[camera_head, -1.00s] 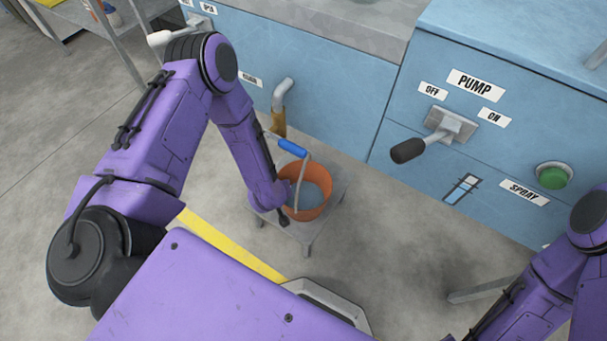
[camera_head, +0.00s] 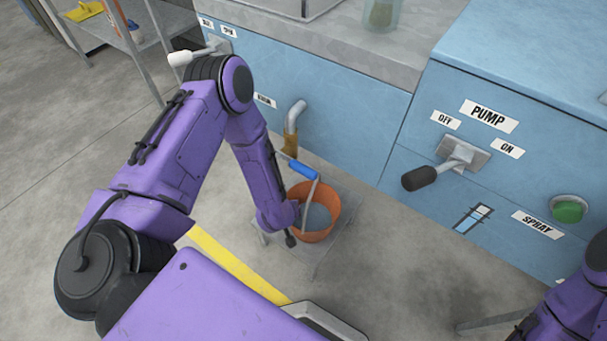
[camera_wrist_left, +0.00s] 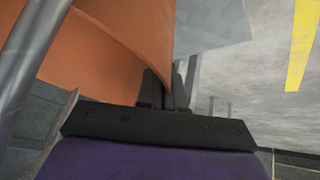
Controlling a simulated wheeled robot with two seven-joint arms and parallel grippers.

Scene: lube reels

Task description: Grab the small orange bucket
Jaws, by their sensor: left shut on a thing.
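The small orange bucket (camera_head: 331,212) with a blue handle grip (camera_head: 303,170) stands upright on a low grey stand (camera_head: 350,205) below a pipe spout. Its handle is raised. My left gripper (camera_head: 291,238) is at the bucket's near left side, shut on the bucket's wall. The left wrist view shows the orange wall (camera_wrist_left: 120,35) close up, with the dark fingers (camera_wrist_left: 172,92) at its edge. The exact grip is partly hidden. My right arm shows at the lower right, with its gripper out of the picture.
A blue cabinet behind holds the pump lever (camera_head: 435,172) and a green spray button (camera_head: 569,209). The pipe spout (camera_head: 294,118) is just above and behind the bucket. A metal shelf (camera_head: 150,45) stands at the upper left. A yellow floor stripe (camera_head: 235,263) runs in front.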

